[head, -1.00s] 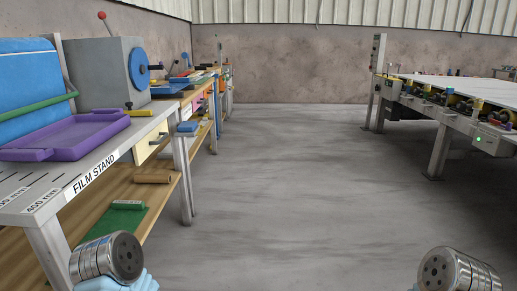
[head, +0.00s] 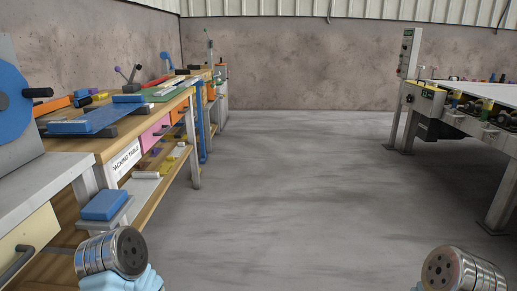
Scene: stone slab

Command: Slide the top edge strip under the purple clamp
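I cannot pick out an edge strip or a purple clamp for certain. A machine table (head: 480,94) with a white top stands at the right and runs out of the picture. Small yellow and dark parts (head: 487,107) line its near side, too small to tell apart. Only rounded metal links of my two arms show at the bottom left and bottom right. Neither gripper shows.
At the left stands the packing table (head: 113,148) with a blue board (head: 95,119), a pink drawer (head: 155,136) and several small items. A blue block (head: 105,205) sits on a low stand before it. The grey floor (head: 290,190) between the tables is clear.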

